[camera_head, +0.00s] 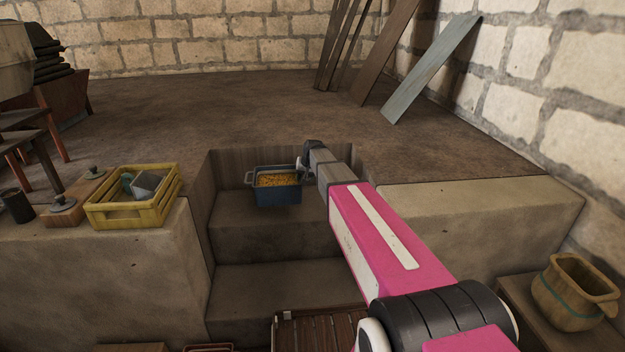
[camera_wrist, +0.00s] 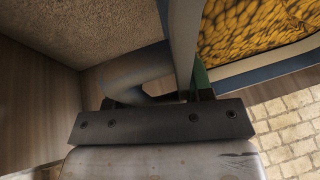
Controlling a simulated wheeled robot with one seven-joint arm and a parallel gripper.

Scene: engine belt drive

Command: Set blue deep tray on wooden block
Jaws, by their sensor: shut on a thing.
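The blue deep tray (camera_head: 277,195) has a grey rim and handles and holds something yellow-orange. It appears roughly level in front of the upper stone step; I cannot tell whether it touches the step. My gripper (camera_head: 302,166) is at its right end, shut on the tray's handle side. In the wrist view the tray's rim (camera_wrist: 270,66) and patterned yellow contents (camera_wrist: 255,25) are close, at upper right, beside my gripper (camera_wrist: 185,98). A wooden block (camera_head: 96,183) with a metal knob on it stands on the left ledge; I cannot tell whether it is the task's block.
A yellow crate (camera_head: 130,212) with grey items stands on the left stone ledge, with a dark cup (camera_head: 17,206) farther left. A slatted wooden piece (camera_head: 318,330) lies below the steps (camera_head: 285,285). A clay pot (camera_head: 572,292) is at lower right. The right ledge (camera_head: 470,205) is bare.

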